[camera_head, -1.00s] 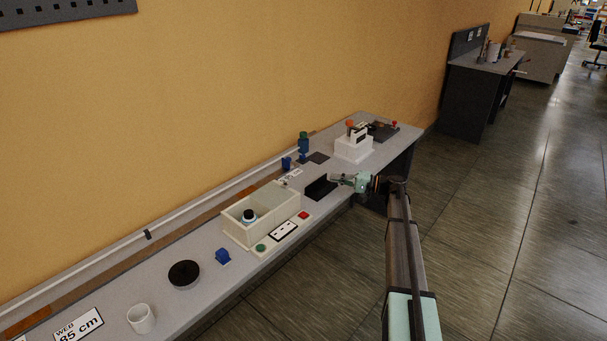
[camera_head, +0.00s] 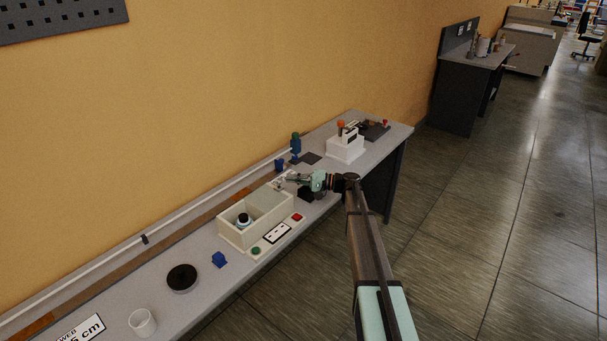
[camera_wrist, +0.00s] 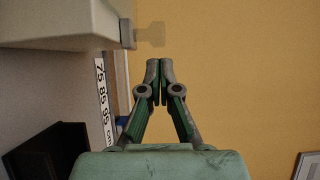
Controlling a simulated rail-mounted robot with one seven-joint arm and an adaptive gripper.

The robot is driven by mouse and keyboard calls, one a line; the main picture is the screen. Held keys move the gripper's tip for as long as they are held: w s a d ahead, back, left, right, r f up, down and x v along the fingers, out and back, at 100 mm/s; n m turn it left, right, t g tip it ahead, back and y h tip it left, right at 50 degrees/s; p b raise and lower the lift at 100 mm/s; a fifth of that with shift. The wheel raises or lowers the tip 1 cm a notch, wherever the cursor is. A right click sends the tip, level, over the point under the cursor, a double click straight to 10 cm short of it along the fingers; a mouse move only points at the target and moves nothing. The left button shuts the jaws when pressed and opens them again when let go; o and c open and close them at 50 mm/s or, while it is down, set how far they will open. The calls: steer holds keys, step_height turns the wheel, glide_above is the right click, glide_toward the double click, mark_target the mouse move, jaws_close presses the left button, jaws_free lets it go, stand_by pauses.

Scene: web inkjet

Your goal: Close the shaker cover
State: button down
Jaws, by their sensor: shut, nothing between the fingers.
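The shaker (camera_head: 245,238) is a cream box with an open compartment at its left, where a dark-capped bottle (camera_head: 244,220) stands. A pale grey-green cover panel (camera_head: 268,203) lies over its right part, leaving the left part open. In the wrist view the shaker (camera_wrist: 60,22) fills the upper left. A small grey block (camera_wrist: 128,33) with a pale see-through tab (camera_wrist: 151,36) sticks out from its end. My gripper (camera_head: 281,184) is at the right end of the shaker. In the wrist view my gripper (camera_wrist: 160,66) is shut and empty, fingertips appearing just below the tab, with no clear contact.
A button panel with a red button (camera_head: 297,217) and a green button (camera_head: 255,251) runs along the shaker's front. A black holder (camera_head: 308,194) lies beneath my wrist. A white device (camera_head: 346,149) stands farther right. The wall runs close behind the bench.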

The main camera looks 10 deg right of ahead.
mark_target(269, 202)
steer(key=shift+s+a, duration=0.25)
steer(key=shift+a, duration=0.35)
steer(key=s+a+b, duration=0.2)
steer(key=a, duration=0.1)
steer(key=s+a+b, duration=0.2)
steer(key=a, duration=0.1)
steer(key=s+a+b, duration=0.2)
steer(key=s+a, duration=0.1)
steer(key=shift+a+f, duration=0.1)
steer(key=shift+f, duration=0.1)
steer(key=shift+s+a+r, duration=0.15)
steer(key=shift+s+a, duration=0.05)
steer(key=shift+a, duration=0.05)
